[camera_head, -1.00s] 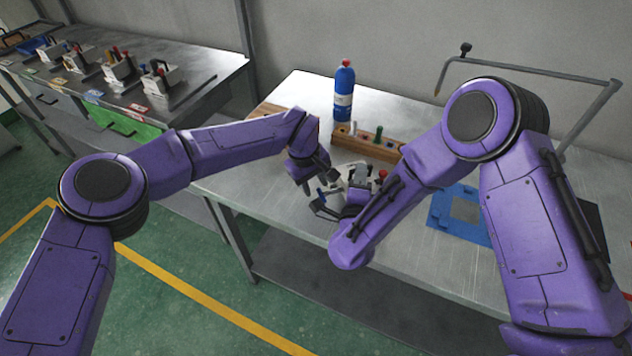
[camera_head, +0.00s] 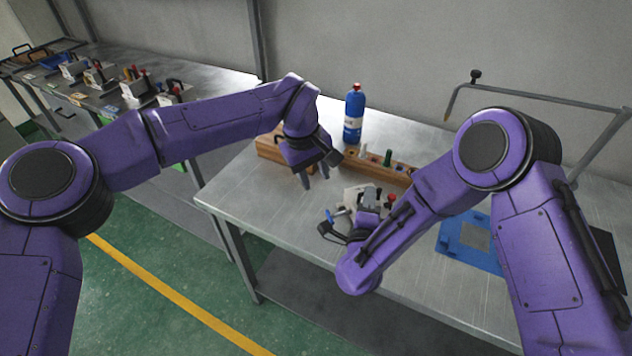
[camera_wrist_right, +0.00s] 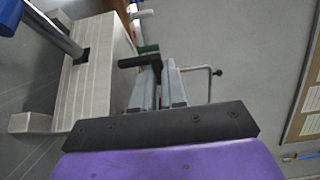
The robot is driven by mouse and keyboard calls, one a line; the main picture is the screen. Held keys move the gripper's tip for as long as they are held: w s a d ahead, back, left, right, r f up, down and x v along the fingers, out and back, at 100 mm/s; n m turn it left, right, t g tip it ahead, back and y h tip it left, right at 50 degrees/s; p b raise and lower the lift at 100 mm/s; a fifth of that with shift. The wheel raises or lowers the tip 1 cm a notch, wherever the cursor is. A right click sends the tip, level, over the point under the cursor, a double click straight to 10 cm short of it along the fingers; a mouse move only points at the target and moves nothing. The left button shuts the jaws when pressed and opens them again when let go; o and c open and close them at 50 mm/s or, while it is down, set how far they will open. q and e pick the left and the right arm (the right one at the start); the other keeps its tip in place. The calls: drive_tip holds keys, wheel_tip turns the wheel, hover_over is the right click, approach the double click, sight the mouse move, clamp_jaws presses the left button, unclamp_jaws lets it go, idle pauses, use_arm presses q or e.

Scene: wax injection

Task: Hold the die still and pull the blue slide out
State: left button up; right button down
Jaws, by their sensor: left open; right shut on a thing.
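The die (camera_head: 352,196) is a pale grey block on the steel table, partly hidden behind my right gripper. In the right wrist view the die (camera_wrist_right: 97,95) shows as a ribbed block with a metal rod entering a dark opening. The blue slide (camera_head: 329,215) shows its blue end at the die's left side; its blue end also shows in the right wrist view (camera_wrist_right: 9,16), apart from the block. My right gripper (camera_wrist_right: 160,85) is shut on a black handle (camera_wrist_right: 138,62) beside the die. My left gripper (camera_head: 316,180) is open and empty, above and behind the blue end.
A wooden rack (camera_head: 400,172) with coloured pegs and a blue bottle (camera_head: 354,115) stand behind the die. A blue frame (camera_head: 452,243) lies to the right. A bent metal arm (camera_head: 540,97) rises at the back right. Bare table lies left of the die.

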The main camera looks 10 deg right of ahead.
drive_tip(key=c, duration=1.1)
unclamp_jaws()
drive_tip(key=shift+d, duration=0.1)
